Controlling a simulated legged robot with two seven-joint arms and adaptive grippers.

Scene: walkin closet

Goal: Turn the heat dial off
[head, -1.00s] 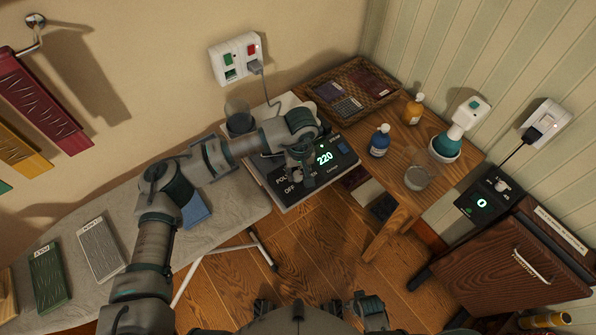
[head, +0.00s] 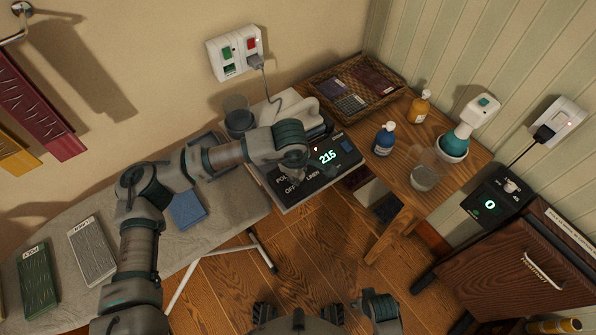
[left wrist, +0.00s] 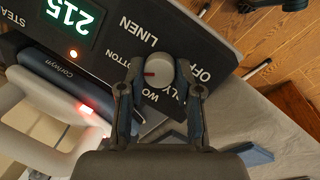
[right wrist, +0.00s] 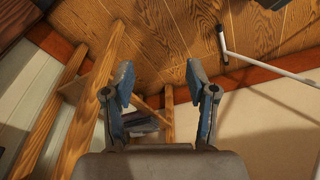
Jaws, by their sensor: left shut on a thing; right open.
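The heat dial (left wrist: 160,78) is a light grey round knob with a red mark on a dark control panel (left wrist: 190,40). The mark points left in the left wrist view, towards the COTTON and WOOL side and away from the OFF label. My left gripper (left wrist: 160,65) is shut on the dial, one finger on each side. In the head view the left gripper (head: 296,176) hides the dial. The panel's green display (head: 328,157) reads 215, with a small lit light beside it. My right gripper (right wrist: 160,80) is open and empty, low near my body.
The iron (head: 305,118) sits behind the panel, close to the left gripper. A wooden table (head: 400,190) at right holds a blue bottle (head: 384,139), an orange bottle (head: 420,106), a glass and a wicker tray (head: 350,92). The ironing board (head: 225,200) lies to the left.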

